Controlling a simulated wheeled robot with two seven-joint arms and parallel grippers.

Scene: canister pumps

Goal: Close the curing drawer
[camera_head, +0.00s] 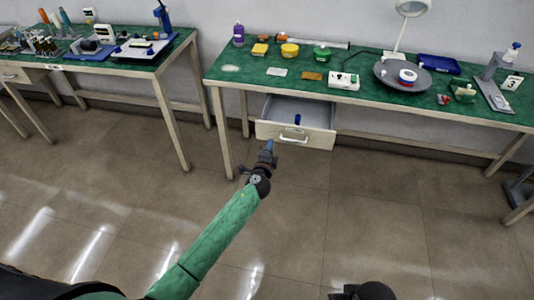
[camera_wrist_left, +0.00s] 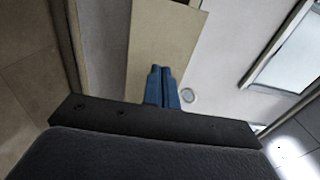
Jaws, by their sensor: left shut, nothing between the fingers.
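The curing drawer (camera_head: 318,137) stands pulled out under the green-topped bench at the right in the head view. Its pale front has a white handle (camera_head: 293,137), and a small blue object (camera_head: 297,119) is inside. My left gripper (camera_head: 268,146) is shut and empty near the left end of the drawer front. In the wrist view its blue fingertips (camera_wrist_left: 161,72) are together in front of a beige panel (camera_wrist_left: 165,35), which looks like part of the drawer or bench. I cannot tell whether they touch it. My right gripper's fingers do not show.
The bench top (camera_head: 230,80) holds bottles, tubs, a grey turntable (camera_head: 385,80) and a lamp (camera_head: 411,8). A second cluttered bench (camera_head: 140,70) stands at the left. The tiled floor (camera_head: 380,220) before the drawer is clear.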

